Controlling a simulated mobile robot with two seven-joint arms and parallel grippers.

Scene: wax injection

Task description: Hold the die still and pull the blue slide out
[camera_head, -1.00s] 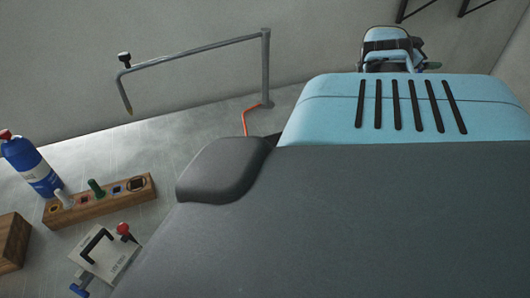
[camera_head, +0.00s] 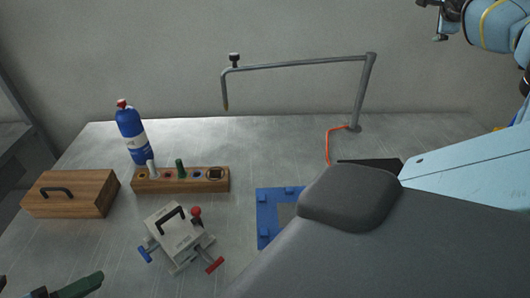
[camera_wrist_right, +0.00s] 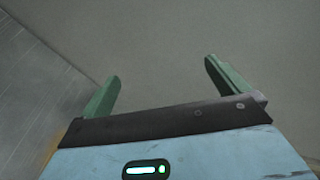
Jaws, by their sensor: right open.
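The die (camera_head: 176,232) is a pale grey block with a black handle on top, on the metal table in the head view. A blue-handled slide (camera_head: 145,254) sticks out at its lower left. My right gripper (camera_wrist_right: 161,80) is open and empty in the right wrist view, away from the die.
A wooden rack (camera_head: 218,184) with several small items stands behind the die, with a blue bottle (camera_head: 131,134) behind it. A wooden box (camera_head: 70,194) is at left. A blue fixture (camera_head: 267,215) is at right, partly hidden by my arm. A bent metal pole (camera_head: 364,90) rises at the back.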

